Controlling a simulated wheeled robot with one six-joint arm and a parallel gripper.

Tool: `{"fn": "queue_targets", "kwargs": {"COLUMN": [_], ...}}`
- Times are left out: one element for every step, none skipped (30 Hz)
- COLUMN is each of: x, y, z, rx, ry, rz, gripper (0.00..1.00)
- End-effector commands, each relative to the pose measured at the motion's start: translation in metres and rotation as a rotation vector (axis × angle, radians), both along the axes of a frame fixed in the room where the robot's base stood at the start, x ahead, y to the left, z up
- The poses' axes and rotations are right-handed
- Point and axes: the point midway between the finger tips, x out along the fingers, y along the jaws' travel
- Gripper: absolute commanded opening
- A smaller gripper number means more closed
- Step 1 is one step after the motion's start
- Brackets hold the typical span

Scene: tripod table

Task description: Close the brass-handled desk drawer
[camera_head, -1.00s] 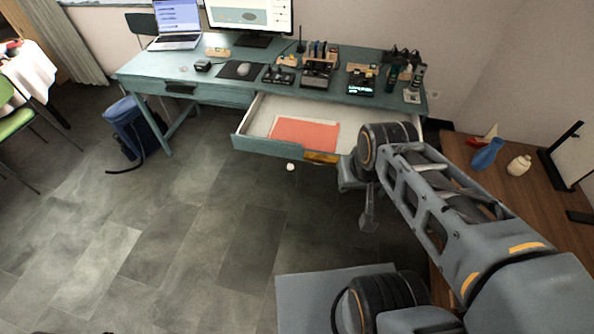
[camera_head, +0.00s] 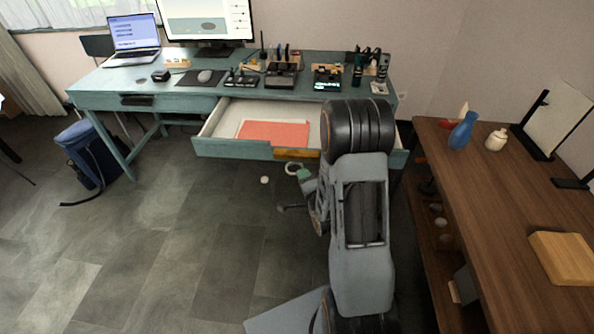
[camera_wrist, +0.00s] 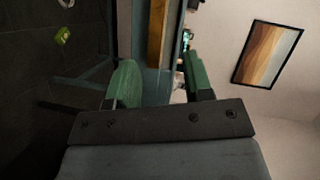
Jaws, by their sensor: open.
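The teal desk drawer (camera_head: 232,150) stands pulled out of the desk, with an orange-red folder (camera_head: 275,133) inside. Its brass handle (camera_head: 296,154) is on the front, left of my arm; my arm hides the part of the drawer to its right. In the wrist view the brass handle (camera_wrist: 157,35) runs up the picture beyond the fingers. My gripper (camera_wrist: 162,80) has two green fingers, apart with nothing held between them. The teal drawer front shows beyond the gap; I cannot tell if they touch it.
The teal desk (camera_head: 190,98) carries a laptop (camera_head: 134,38), a monitor and several small items. A wooden shelf unit (camera_head: 470,190) with a blue vase (camera_head: 462,131) stands close on the right. A blue bag (camera_head: 85,155) is at left. The floor in front is mostly clear.

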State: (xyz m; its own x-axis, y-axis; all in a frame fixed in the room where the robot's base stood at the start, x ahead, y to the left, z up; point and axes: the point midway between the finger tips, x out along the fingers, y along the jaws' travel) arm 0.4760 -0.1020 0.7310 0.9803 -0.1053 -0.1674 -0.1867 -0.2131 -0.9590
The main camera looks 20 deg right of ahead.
Motion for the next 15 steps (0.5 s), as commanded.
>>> {"fn": "queue_targets", "kwargs": {"x": [-0.005,-0.007,-0.009,-0.011,-0.012,-0.014,-0.015,-0.015,-0.015,-0.013,-0.011,-0.007,-0.003,0.002,0.009], "y": [-0.002,-0.003,-0.005,-0.005,-0.005,-0.006,-0.006,-0.007,-0.007,-0.008,-0.008,-0.009,-0.009,-0.01,-0.011], "z": [-0.016,-0.019,-0.023,-0.025,-0.027,-0.029,-0.029,-0.03,-0.031,-0.031,-0.031,-0.03,-0.03,-0.03,-0.029], "rx": [0.049,0.076,0.108,0.129,0.147,0.167,0.18,0.19,0.2,0.206,0.21,0.212,0.213,0.214,0.214], "ry": [-0.036,-0.061,-0.091,-0.109,-0.127,-0.146,-0.158,-0.167,-0.178,-0.184,-0.189,-0.194,-0.196,-0.197,-0.197], "rz": [-0.012,-0.017,-0.022,-0.025,-0.026,-0.028,-0.03,-0.031,-0.032,-0.033,-0.032,-0.032,-0.031,-0.032,-0.032], "gripper": [0.47,0.47,0.47,0.47,0.47,0.47,0.47,0.47,0.47,0.47,0.47,0.47,0.47,0.47,0.47]}}
